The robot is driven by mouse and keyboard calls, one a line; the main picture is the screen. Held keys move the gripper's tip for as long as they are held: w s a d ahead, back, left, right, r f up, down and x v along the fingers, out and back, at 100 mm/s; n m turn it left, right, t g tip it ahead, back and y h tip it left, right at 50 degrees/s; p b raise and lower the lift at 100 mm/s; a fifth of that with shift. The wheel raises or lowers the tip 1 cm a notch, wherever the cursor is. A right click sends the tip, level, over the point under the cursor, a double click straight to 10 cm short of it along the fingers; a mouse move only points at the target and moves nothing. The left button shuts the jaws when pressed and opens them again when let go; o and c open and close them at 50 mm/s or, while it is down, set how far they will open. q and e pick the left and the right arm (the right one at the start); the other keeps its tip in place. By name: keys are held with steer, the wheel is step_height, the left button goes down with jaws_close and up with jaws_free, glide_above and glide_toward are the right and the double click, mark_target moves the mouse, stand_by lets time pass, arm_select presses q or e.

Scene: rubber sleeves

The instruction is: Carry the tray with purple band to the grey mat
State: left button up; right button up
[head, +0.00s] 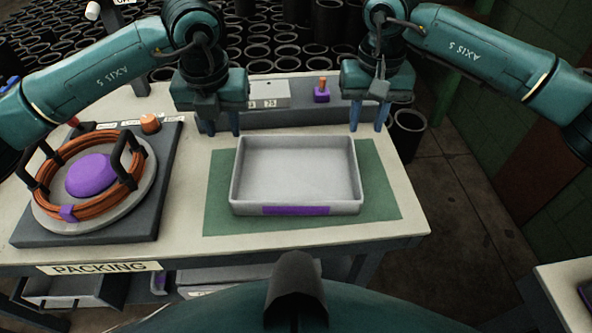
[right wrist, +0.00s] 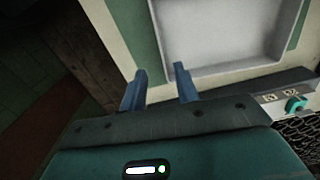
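The tray with the purple band (head: 297,208) is light grey, shallow and empty. It lies flat on a green mat (head: 220,190) on the packing table, its purple band facing me. Part of the tray also shows in the right wrist view (right wrist: 215,72). My left gripper (head: 218,131) is open and empty near the tray's far left corner, apart from it. My right gripper (head: 368,124) is open and empty beyond the far right corner; its two parted fingers show in the right wrist view (right wrist: 160,78). I cannot make out a grey mat for certain.
A round plate with an orange cable coil (head: 75,210) and a purple dome (head: 92,174) fills the table's left. A grey box (head: 265,93) and a small purple block (head: 321,95) stand behind. Another table (head: 565,285) shows at lower right, with a dark item at its edge.

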mark_target(235, 165)
arm_select(q)
steer(key=shift+s, duration=0.1)
